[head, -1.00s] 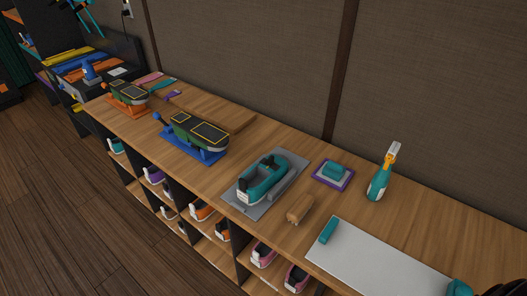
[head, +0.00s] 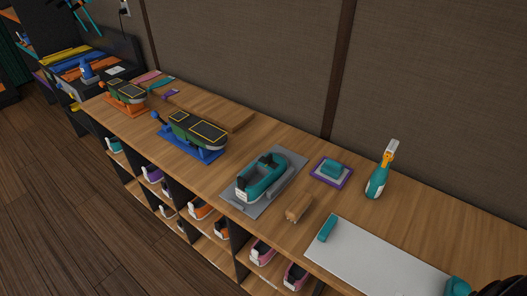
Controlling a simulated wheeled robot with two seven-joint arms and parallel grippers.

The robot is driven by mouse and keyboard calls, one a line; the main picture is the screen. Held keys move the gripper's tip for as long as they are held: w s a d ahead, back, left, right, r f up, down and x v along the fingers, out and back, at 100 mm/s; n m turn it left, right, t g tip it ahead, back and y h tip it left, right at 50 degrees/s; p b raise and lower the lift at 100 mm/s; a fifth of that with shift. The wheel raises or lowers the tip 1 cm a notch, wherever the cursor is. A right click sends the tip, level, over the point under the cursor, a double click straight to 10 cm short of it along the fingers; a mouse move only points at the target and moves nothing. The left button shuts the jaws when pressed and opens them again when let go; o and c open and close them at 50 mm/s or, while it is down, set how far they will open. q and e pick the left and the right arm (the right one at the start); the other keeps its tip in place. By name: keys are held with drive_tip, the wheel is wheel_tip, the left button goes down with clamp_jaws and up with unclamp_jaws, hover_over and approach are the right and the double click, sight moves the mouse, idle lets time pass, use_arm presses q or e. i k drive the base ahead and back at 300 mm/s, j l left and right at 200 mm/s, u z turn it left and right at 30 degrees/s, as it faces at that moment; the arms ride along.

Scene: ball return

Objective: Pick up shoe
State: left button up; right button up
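A teal shoe (head: 262,177) with a dark opening sits on a grey mat (head: 238,207) on the long wooden counter. More shoes stand in the cubbies under the counter: a pink shoe (head: 262,252), a second pink one (head: 295,275), an orange one (head: 201,208), a purple one (head: 152,174) and a teal one (head: 113,144). A dark shape at the bottom right corner may be part of my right arm, but no fingertips show. My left gripper is out of view.
A wooden brush (head: 299,208), a purple-edged pad with a teal sponge (head: 332,170) and a teal spray bottle (head: 378,182) stand near the teal shoe. A white board (head: 375,262) lies to the right. Blue (head: 190,147) and orange (head: 126,104) stands are farther left.

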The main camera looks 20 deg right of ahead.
sight(255, 183)
drive_tip(key=i+j+z, duration=0.1)
drive_tip(key=j+z, duration=0.35)
drive_tip(key=i+j+z, duration=0.1)
drive_tip(key=j+z, duration=0.35)
drive_tip(key=l, duration=0.1)
